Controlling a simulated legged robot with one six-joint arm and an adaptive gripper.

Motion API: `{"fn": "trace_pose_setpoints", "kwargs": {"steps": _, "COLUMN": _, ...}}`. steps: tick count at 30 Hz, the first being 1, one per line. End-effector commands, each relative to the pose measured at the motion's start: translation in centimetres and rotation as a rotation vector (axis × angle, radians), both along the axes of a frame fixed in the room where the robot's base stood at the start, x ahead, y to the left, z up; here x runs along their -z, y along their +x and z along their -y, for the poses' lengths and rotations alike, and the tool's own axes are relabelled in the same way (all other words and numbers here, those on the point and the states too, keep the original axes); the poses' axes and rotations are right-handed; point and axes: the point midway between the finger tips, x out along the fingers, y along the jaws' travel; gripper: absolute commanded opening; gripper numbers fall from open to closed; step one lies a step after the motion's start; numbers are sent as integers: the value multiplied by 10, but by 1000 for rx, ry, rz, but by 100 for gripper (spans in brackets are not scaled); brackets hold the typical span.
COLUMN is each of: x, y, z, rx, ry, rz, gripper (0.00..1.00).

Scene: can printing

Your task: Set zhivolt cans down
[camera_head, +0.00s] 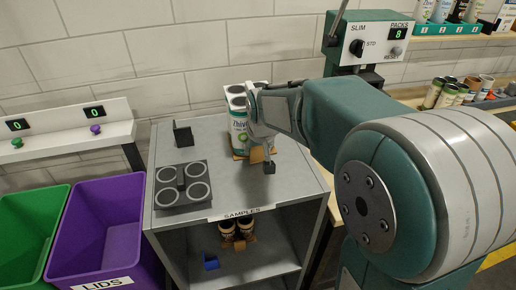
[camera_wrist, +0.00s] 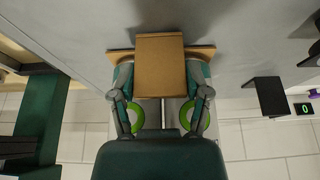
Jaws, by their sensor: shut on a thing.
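A pack of white and green zhivolt cans (camera_head: 238,126) is upright over the back right of the grey samples table (camera_head: 228,188). My gripper (camera_head: 258,112) is at its right side and shut on it. A brown cardboard piece shows low on the pack, and I cannot tell whether the pack touches the table. In the wrist view a brown cardboard face (camera_wrist: 160,66) lies between the green-padded fingers of my gripper (camera_wrist: 163,112). The cans themselves are mostly hidden there. A dark plate with several pale rings (camera_head: 168,199) lies at the table's front left.
A black bracket (camera_head: 183,134) stands at the table's back left. Small brown cans (camera_head: 227,231) and a blue item (camera_head: 211,262) sit on the lower shelf. Green (camera_head: 30,225) and purple (camera_head: 100,215) bins stand left. A teal machine (camera_head: 365,45) stands behind my arm.

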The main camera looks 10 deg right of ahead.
Motion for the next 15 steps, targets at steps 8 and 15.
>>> {"fn": "trace_pose_setpoints", "kwargs": {"steps": 8, "x": 1, "y": 0, "z": 1, "rx": 0, "ry": 1, "rz": 2, "gripper": 13}}
{"fn": "trace_pose_setpoints", "kwargs": {"steps": 15, "x": 2, "y": 0, "z": 2, "rx": -1, "ry": 2, "rz": 1, "gripper": 96}}
